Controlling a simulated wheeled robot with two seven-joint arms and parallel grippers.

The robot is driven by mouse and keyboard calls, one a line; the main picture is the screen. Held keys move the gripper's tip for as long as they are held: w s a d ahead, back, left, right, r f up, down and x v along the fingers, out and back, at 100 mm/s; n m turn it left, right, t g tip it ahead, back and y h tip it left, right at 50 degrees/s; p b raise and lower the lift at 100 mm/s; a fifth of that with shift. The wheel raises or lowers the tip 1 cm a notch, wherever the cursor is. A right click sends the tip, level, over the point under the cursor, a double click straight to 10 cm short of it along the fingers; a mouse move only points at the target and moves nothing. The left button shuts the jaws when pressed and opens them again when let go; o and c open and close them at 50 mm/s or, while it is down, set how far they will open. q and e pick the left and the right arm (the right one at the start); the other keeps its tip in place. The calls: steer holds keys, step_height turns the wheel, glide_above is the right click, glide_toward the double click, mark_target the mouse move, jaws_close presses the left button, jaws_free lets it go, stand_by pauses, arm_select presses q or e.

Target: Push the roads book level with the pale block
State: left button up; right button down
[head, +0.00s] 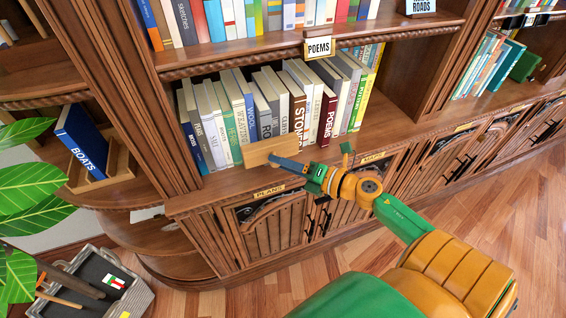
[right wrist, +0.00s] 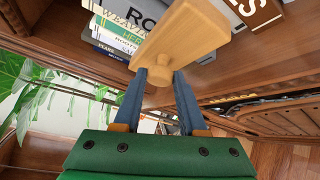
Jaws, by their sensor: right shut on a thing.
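The pale wooden block (head: 266,151) is held in front of the lower spines on the middle shelf. My right gripper (head: 287,163) is shut on its round knob, which shows between the fingers (right wrist: 160,76) in the right wrist view. The block's broad face (right wrist: 185,38) spans several books there. The roads book (head: 264,122) is grey, upright in the row behind the block. The block hides its lower spine; in the right wrist view only "RO" shows on it (right wrist: 143,12). I cannot tell whether block and book touch. My left gripper is not in view.
Books such as "STONE" (head: 298,122) and "WOOL" (head: 248,115) stand close by the roads book. The shelf is clear right of the row. A blue "BOATS" book (head: 82,142) sits in a holder at left. A plant (head: 30,175) and a tool tray (head: 95,285) stand lower left.

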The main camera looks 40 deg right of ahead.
mark_target(276, 151)
steer(key=shift+w+d+b, duration=0.25)
steer(key=shift+w+b, duration=0.05)
steer(key=shift+w, duration=0.7)
steer(key=shift+w+d+b, duration=0.2)
steer(key=shift+w+b, duration=0.1)
steer(key=shift+w, duration=0.65)
steer(key=shift+r, duration=0.15)
steer(key=shift+s+a+p, duration=0.2)
steer(key=shift+s+p, duration=0.25)
steer(key=shift+s, duration=0.25)
steer(key=s, duration=0.2)
steer(key=s+a+p, duration=0.1)
steer(key=s, duration=0.1)
steer(key=shift+s, duration=0.3)
steer(key=shift+s+a, duration=0.1)
steer(key=shift+s, duration=0.1)
